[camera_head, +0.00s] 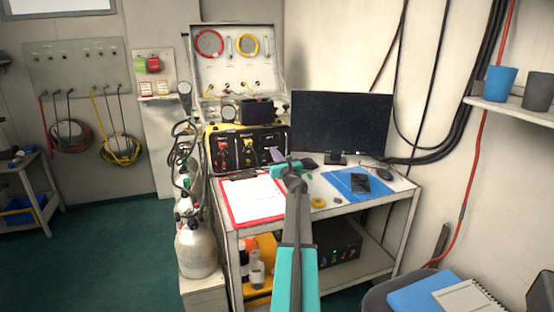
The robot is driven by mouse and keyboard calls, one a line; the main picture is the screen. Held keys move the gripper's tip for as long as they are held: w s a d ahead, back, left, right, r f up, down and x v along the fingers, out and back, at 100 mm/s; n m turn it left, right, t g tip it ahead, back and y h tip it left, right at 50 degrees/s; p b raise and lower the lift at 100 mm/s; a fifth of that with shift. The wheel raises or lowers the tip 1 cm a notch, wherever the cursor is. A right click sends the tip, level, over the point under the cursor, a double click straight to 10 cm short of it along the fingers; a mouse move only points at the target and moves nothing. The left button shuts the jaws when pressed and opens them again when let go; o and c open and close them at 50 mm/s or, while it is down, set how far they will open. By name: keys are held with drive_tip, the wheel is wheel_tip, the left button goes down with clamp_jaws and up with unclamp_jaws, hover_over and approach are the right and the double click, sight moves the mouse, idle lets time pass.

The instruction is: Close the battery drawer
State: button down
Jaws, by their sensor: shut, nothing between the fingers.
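The diver air panel (232,150) is a yellow-and-black case with red and yellow controls, standing at the back left of the workbench. A small grey-lavender piece (273,155) at the lower right of its front looks like the battery drawer, sticking out a little. Its lower edge is close to my wrist, so how far it stands out is hard to tell. My gripper (280,167) is shut and empty, just in front of the panel's right end. I cannot tell whether it touches the drawer. My teal-and-grey arm reaches up from the bottom.
A red clipboard (232,211) lies left of my arm. A monitor (340,125), blue mat (345,184) and yellow tape roll (318,202) are to the right. A silver cylinder (197,250) stands by the bench's left side. An open case lid (227,50) rises behind the panel.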

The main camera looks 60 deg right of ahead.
drive_tip(key=x, duration=0.2)
drive_tip(key=b+x, duration=0.1)
drive_tip(key=shift+w+d+f, duration=0.2)
drive_tip(key=shift+d+f, duration=0.1)
drive_tip(key=shift+w+r, duration=0.1)
drive_tip(key=shift+r, duration=0.3)
drive_tip(key=shift+s+a+f, duration=0.25)
drive_tip(key=shift+a+f, duration=0.05)
drive_tip(key=b, duration=0.2)
approach(269, 145)
drive_tip(key=shift+v, duration=3.7)
drive_tip(key=shift+d, duration=0.15)
